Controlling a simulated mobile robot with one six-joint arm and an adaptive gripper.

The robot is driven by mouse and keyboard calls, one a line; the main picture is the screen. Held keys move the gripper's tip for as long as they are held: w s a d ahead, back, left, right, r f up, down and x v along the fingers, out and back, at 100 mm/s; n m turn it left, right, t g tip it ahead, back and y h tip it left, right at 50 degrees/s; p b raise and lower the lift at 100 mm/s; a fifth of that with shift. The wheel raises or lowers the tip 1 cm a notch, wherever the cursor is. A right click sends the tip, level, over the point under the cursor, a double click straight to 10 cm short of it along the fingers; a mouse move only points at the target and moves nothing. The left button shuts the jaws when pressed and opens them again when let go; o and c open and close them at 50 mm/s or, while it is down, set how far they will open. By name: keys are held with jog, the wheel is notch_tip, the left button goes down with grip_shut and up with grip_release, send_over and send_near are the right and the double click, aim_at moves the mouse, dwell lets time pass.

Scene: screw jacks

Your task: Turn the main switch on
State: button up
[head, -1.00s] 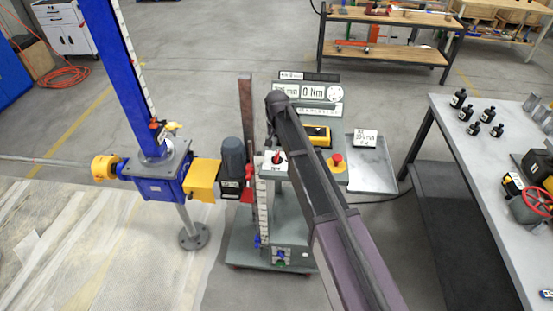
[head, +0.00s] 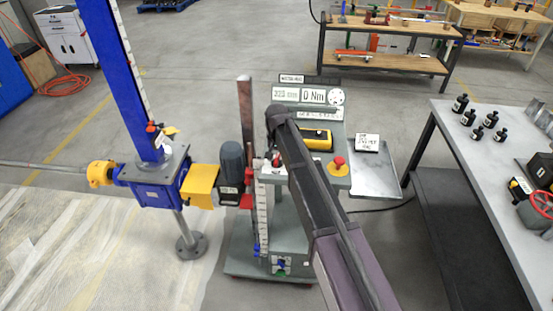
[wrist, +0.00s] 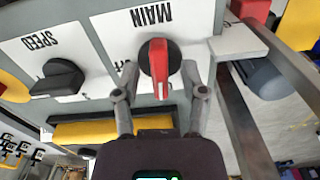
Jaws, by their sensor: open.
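The main switch (wrist: 159,58) is a black round knob with a red bar handle, on a white plate lettered MAIN, upside down in the wrist view. The red bar runs roughly up and down in that picture. My gripper (wrist: 160,75) is open, with one finger on each side of the knob; I cannot tell whether either finger touches it. In the head view the switch (head: 276,160) shows only as a small red piece on the grey console, beside the end of my arm, which hides the fingers.
A black speed knob (wrist: 60,77) sits beside the main switch. The console also carries a yellow box (head: 315,138) and a red emergency button (head: 338,162). A blue screw jack (head: 157,185) with a motor (head: 231,165) stands to the left, a bench (head: 480,150) to the right.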

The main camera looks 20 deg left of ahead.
grip_shut()
jog(key=shift+n, duration=0.7)
grip_release()
